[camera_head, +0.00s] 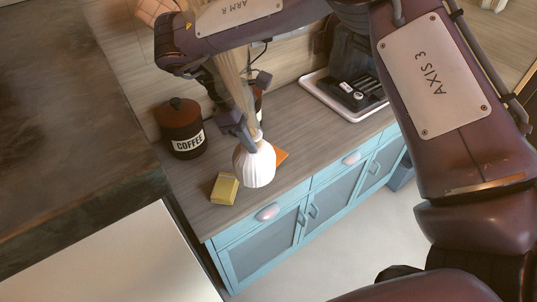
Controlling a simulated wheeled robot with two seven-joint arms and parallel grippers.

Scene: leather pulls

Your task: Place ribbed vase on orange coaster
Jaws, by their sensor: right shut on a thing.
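The white ribbed vase (255,166) is in the middle of the head view, over the wooden counter. My right gripper (253,141) is shut on it near its top. Light dried stems rise from the vase along my gripper. The orange coaster (281,156) lies on the counter just behind and to the right of the vase, which partly covers it. I cannot tell whether the vase touches the coaster or hangs above it. My left gripper is not in view.
A yellow block-like object (223,189) lies just left of the vase. A dark coffee canister (181,128) stands behind it at the left. A coffee machine (352,84) on a white tray stands at the back right. The counter (322,135) is clear right of the coaster.

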